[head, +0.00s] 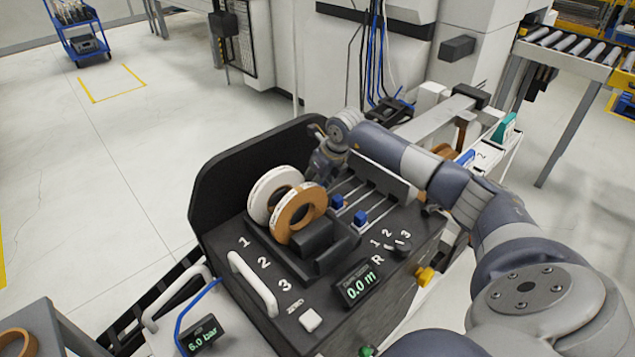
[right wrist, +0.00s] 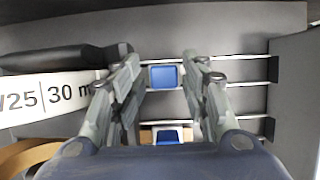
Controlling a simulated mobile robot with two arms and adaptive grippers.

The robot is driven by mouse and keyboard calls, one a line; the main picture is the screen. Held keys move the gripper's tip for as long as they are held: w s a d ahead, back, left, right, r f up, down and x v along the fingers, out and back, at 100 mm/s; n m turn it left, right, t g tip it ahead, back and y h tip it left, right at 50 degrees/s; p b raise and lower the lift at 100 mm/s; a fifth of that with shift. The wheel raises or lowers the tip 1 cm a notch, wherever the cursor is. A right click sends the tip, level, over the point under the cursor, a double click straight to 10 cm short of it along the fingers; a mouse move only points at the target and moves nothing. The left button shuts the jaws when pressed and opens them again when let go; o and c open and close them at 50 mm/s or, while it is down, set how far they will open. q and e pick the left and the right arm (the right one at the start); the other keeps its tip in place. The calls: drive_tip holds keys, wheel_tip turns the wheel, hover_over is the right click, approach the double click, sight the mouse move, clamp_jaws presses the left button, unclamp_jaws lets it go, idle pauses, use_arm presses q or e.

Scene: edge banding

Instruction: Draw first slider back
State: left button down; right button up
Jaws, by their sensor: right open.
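My right gripper (head: 322,172) reaches down over the far end of the slider rails on the black machine (head: 215,185). In the right wrist view its two fingers (right wrist: 158,62) are open. A blue slider block (right wrist: 163,76) sits in the gap between them on the rails, apart from both fingers. A second blue slider (right wrist: 168,137) shows nearer the wrist, partly hidden by it. In the head view, two blue sliders (head: 337,202) (head: 361,217) show on rails in front of the gripper; the slider under the gripper is hidden there. My left gripper is not in view.
A white-sided roll (head: 262,192) and a brown roll (head: 300,212) stand left of the rails, close to the gripper. In front are a white handle (head: 252,284), a display (head: 357,285) reading 0.0 m and a knob (head: 402,246). A black guard wall rises behind.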

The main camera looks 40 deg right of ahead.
drive_tip(key=v, duration=0.8)
idle(0.6)
